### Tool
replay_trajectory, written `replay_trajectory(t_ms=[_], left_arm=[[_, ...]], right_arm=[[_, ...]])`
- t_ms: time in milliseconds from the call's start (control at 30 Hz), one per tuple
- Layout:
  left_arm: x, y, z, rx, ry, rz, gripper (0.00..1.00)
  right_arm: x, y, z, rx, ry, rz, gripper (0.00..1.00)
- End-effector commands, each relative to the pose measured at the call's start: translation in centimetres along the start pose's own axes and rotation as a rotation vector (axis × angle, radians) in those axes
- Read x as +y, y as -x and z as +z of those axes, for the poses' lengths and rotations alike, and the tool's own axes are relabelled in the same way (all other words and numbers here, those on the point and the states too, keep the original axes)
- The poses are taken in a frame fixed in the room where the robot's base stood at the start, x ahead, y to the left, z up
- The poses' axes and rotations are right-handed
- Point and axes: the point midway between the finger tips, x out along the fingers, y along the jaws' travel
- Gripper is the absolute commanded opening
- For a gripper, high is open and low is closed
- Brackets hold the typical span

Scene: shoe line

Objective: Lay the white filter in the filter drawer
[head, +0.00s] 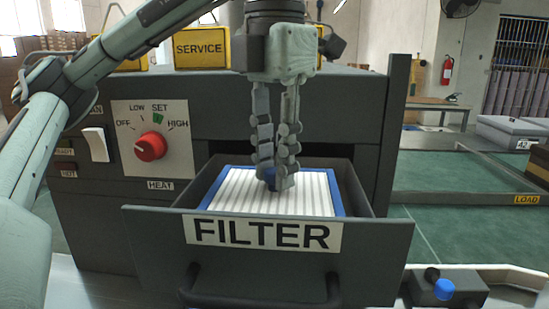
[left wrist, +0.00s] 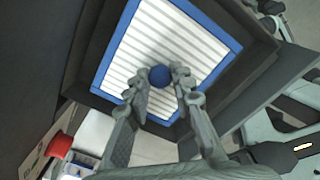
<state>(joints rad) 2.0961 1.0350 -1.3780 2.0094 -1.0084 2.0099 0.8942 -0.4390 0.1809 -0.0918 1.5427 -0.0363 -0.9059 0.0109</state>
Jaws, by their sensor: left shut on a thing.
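The white filter (head: 240,192) has pleats and a blue frame. It lies inside the open filter drawer (head: 150,225), within the drawer walls. My left gripper (head: 277,178) points straight down over the filter and is shut on its round blue knob. The left wrist view shows the filter (left wrist: 150,45) with the blue knob (left wrist: 160,75) between the two fingertips (left wrist: 160,82). The drawer wall (left wrist: 245,65) surrounds the filter there. I cannot tell whether the filter rests fully on the drawer floor. My right gripper is in neither view.
A panel with a red heat knob (head: 150,146) and a white switch (head: 97,143) is left of the drawer. The yellow service sign (head: 201,48) stands on top of the machine. A box with a blue button (head: 444,289) is at the lower right.

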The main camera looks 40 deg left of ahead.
Motion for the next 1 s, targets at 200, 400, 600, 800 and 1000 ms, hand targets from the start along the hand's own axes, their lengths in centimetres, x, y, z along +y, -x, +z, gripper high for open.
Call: replay_trajectory(t_ms=[200,400,600,800,1000], left_arm=[[0.01,-0.52,0.0,0.0,0.0,0.0,0.0],[0.01,-0.91,-0.01,0.0,0.0,0.0,0.0],[0.01,-1.12,0.0,-0.001,0.0,0.0,0.0],[0.01,-1.1,0.0,-0.001,0.0,0.0,0.25],[0.01,-1.1,0.0,-0.001,0.0,0.0,0.47]], right_arm=[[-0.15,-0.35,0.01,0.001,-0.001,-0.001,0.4],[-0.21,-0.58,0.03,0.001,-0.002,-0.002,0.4],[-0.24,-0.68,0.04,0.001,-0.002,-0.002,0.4],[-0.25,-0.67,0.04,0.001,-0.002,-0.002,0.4],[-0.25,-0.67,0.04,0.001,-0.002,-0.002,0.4]])
